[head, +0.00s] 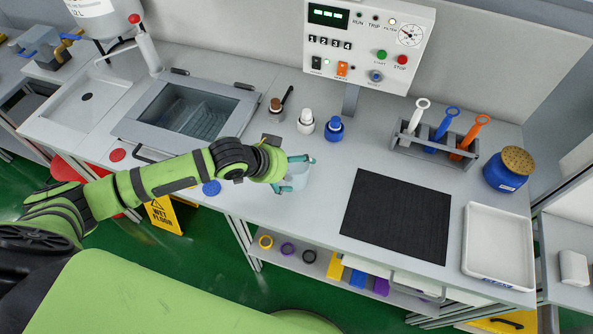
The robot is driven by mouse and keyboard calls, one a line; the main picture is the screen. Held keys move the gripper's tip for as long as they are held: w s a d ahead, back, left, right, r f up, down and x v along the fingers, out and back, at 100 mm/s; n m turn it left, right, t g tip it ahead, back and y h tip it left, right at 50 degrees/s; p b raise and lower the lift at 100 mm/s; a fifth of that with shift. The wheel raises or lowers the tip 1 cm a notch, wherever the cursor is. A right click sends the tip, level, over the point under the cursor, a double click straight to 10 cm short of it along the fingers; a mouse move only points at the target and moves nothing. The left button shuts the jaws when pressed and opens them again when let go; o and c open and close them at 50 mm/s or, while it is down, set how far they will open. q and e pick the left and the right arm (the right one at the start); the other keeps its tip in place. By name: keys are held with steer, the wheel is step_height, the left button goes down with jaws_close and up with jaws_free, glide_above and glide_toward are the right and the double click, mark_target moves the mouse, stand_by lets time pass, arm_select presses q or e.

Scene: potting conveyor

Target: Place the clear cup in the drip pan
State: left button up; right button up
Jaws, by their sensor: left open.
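My left gripper (297,174) is open at the near middle of the counter, with its teal fingertips on either side of the clear cup (298,178). The cup is pale and see-through, and the gripper hides part of it. I cannot tell whether the fingers touch it. A shallow white rectangular tray (499,276), which looks like the drip pan, lies empty at the right end of the counter. My right gripper is not in view.
A black mat (397,216) lies between the cup and the white tray. Behind it is a grey rack (434,154) with three coloured-handled tools. A blue jar (506,172) stands behind the tray. Small white (306,122) and blue (334,129) bottles stand behind the cup.

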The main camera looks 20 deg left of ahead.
arm_select(q)
steer(key=c, duration=1)
steer(key=shift+s, duration=0.1)
steer(key=shift+c, duration=0.7)
steer(key=shift+f, duration=0.1)
